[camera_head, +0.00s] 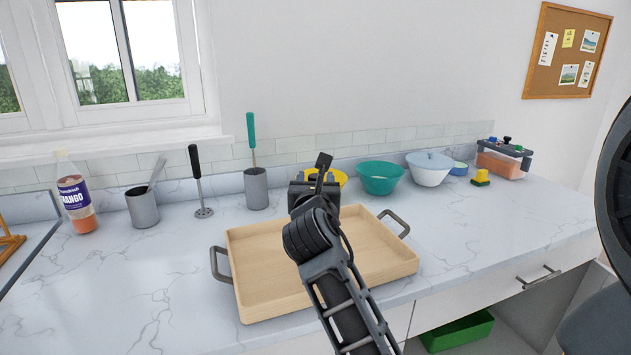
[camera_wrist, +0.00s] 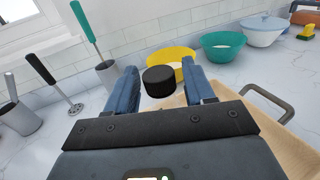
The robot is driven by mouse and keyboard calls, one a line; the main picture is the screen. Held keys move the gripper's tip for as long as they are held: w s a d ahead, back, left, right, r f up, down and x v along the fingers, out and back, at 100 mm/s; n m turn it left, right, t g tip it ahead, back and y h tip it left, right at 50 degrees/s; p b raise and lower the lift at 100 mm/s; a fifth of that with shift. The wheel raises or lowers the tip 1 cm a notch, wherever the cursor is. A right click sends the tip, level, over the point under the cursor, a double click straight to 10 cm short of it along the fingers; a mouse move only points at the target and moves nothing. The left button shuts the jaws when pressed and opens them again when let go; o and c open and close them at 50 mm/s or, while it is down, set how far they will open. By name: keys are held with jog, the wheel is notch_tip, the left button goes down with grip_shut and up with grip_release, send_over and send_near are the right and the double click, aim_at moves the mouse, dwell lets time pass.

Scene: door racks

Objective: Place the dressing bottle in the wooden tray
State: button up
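The wooden tray (camera_head: 255,283), pale with two dark side handles, sits on the counter and looks empty where it shows. My gripper (camera_wrist: 160,88) is above the tray's far side, its two fingers spread apart. A round black cap-like object (camera_wrist: 158,81) shows between the fingers, with gaps on both sides; its lower part is hidden, so I cannot tell whether it is the dressing bottle's cap. In the head view my gripper (camera_head: 318,180) hides that area. A bottle with a purple MANGO label (camera_head: 75,195) stands upright at the far left.
Behind the tray stand a grey cup (camera_head: 143,207), a masher (camera_head: 198,180), a grey holder with a green-handled utensil (camera_head: 256,190), a yellow bowl (camera_head: 341,178), a teal bowl (camera_head: 380,178) and a lidded white bowl (camera_head: 430,170).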

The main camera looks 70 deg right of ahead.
jog(key=shift+o, duration=0.7)
jog(key=shift+r, duration=0.1)
jog(key=b+v, duration=0.1)
jog(key=v, duration=1.1)
jog(key=shift+b, duration=0.4)
jog(key=shift+r, duration=0.1)
